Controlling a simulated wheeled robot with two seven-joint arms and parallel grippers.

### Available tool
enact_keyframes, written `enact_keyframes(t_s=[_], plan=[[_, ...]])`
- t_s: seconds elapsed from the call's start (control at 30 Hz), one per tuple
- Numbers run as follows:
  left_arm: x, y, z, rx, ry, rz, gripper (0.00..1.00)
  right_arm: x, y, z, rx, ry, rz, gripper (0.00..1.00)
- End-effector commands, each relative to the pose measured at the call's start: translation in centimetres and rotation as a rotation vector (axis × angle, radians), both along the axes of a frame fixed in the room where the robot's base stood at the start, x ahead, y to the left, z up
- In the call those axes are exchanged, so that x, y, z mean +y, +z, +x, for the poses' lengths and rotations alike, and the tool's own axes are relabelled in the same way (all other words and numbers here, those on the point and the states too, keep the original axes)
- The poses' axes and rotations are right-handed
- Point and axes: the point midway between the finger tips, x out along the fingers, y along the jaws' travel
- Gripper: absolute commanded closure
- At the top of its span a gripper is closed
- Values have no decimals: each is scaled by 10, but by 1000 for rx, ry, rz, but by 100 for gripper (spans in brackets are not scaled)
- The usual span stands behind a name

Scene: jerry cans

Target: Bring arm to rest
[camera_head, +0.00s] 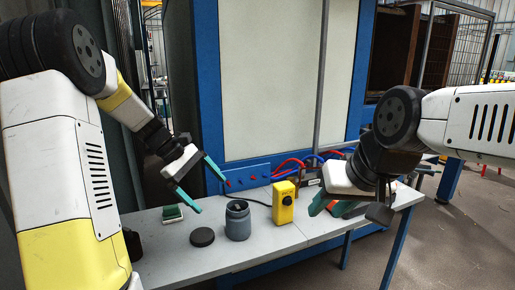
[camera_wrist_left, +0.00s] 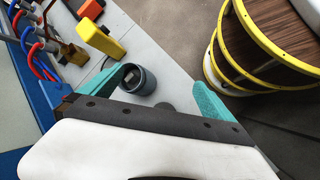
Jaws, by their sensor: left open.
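My left gripper (camera_head: 212,194) is above the left part of the workbench (camera_head: 270,245), its two teal fingers spread wide with nothing between them. In the left wrist view its open fingers (camera_wrist_left: 158,80) frame a grey jar (camera_wrist_left: 138,80), which stands lower on the bench. The open-topped jar (camera_head: 237,222) is apart from the fingers in the head view. My right gripper (camera_head: 329,206) is low over the right part of the bench, and its own wrist partly covers it. Its teal fingers are partly seen, and I cannot tell their opening.
A dark round lid (camera_head: 202,237) and a green-topped block (camera_head: 172,213) lie left of the jar. A yellow box (camera_head: 284,203) stands right of it. Red and blue hoses (camera_head: 290,166) run along the back panel. A yellow-railed round structure (camera_wrist_left: 262,48) shows in the left wrist view.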

Motion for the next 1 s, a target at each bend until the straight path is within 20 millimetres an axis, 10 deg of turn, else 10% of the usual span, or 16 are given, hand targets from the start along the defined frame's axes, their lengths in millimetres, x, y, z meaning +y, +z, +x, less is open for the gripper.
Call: enact_keyframes(t_s=[0.3, 0.6, 1.0], plan=[[-9, 69, -102, -390, -330, 292, 0, 0, 0, 0, 0, 0, 0, 64], [-3, 88, -185, -728, -619, 545, 0, 0, 0, 0, 0, 0, 0, 64], [2, 86, -215, -873, -743, 660, 0, 0, 0, 0, 0, 0, 0, 64]])
